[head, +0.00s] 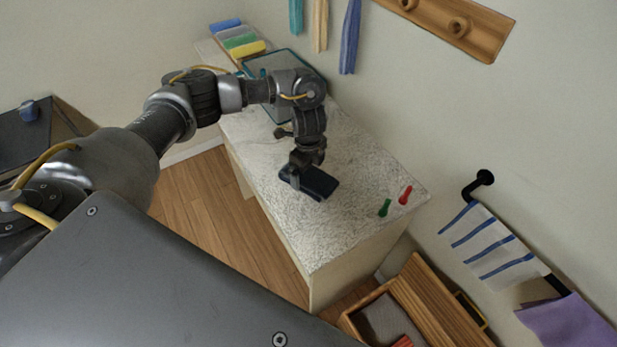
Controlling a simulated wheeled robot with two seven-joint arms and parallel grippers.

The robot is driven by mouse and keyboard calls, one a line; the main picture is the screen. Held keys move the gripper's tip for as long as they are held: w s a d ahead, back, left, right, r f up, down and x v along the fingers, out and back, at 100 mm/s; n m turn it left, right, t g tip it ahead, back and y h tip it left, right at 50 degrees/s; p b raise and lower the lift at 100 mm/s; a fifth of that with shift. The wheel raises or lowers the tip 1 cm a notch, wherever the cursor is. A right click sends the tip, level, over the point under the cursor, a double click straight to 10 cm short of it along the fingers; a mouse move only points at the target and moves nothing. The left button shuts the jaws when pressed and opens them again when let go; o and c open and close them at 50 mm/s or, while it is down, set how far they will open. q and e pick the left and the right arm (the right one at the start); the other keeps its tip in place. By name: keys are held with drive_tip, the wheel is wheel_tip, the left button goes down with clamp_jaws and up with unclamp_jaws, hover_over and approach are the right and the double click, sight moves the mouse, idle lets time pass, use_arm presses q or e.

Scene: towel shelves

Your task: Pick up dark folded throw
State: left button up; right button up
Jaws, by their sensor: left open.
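The dark folded throw (318,184) lies on the pale stone-topped counter (345,225), near its left edge. My left arm reaches in from the left and bends down over it. My left gripper (298,178) is open right at the throw, pointing down. Its fingers are small and dark against the dark throw, so I cannot tell whether they touch it. My right gripper is not in view.
A green item (384,208) and a red item (405,194) lie on the counter to the right. A teal-rimmed tray (318,72) is at the back. A wooden crate (432,300) stands below the counter's front end. Striped (490,243) and purple (565,325) towels hang at right.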

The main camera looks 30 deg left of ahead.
sight(308, 172)
use_arm(q)
wheel_tip(308, 172, down, 4)
drive_tip(key=shift+w+f, duration=0.1)
drive_tip(key=c, duration=0.9)
drive_tip(key=shift+r, duration=0.2)
drive_tip(key=shift+a+r, duration=0.1)
drive_tip(key=shift+r, duration=0.1)
wheel_tip(308, 172, up, 2)
drive_tip(key=shift+w+r, duration=0.15)
drive_tip(key=s+r, duration=0.1)
drive_tip(key=r, duration=0.1)
drive_tip(key=s+d+r, duration=0.1)
drive_tip(key=s+r, duration=0.1)
drive_tip(key=s+d+r, duration=0.1)
drive_tip(key=r, duration=0.1)
drive_tip(key=shift+s+r+p, duration=0.15)
drive_tip(key=shift+s+p, duration=0.15)
drive_tip(key=shift+s, duration=0.05)
drive_tip(key=s+d+r+b, duration=0.1)
drive_tip(key=s+d+r, duration=0.2)
drive_tip(key=s, duration=0.5)
drive_tip(key=shift+s+d+r, duration=0.25)
drive_tip(key=shift+d+r, duration=0.05)
drive_tip(key=shift+r, duration=0.1)
